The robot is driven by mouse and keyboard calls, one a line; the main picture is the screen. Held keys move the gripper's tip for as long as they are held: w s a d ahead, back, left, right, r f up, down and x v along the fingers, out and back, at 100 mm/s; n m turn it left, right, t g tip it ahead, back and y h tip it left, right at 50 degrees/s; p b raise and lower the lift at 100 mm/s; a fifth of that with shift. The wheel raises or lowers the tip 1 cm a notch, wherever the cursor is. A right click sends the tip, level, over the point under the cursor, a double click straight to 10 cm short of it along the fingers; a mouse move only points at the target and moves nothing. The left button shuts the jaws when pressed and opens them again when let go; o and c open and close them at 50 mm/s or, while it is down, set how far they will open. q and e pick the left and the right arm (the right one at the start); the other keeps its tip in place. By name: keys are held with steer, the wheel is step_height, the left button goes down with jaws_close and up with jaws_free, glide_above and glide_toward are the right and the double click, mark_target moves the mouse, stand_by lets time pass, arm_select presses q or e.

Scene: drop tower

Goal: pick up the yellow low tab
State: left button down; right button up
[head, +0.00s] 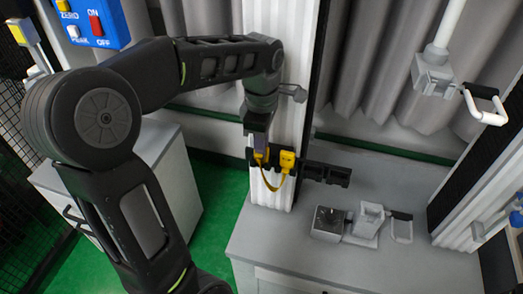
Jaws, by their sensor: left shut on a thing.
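My left arm reaches over from the left, and its gripper (261,148) points down at the front of the white ribbed column. It is shut on a small yellow tab (261,158), mostly covered by the jaws; this appears to be the yellow low tab. A yellow block (287,160) sits just right of it, with a thin yellow strap (275,186) looping below between the two. Both are at a dark bracket (325,173) that crosses the column. My right gripper is not in view.
The ribbed column (279,60) stands at the grey bench (270,240). A metal block (329,222) and a fixture with a handle (370,220) sit on the bench. A blue control box (95,22) is at upper left, above a grey cabinet (180,180). Green floor lies between.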

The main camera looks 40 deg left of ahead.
arm_select(q)
steer(key=shift+r, duration=0.15)
steer(key=shift+r, duration=0.55)
step_height(320, 180, up, 2)
steer(key=shift+r+b, duration=0.1)
steer(key=shift+b, duration=0.4)
steer(key=s+d, duration=0.3)
steer(key=s, duration=0.5)
steer(key=s+d, duration=0.3)
steer(key=s, duration=0.6)
steer(key=shift+r, duration=0.1)
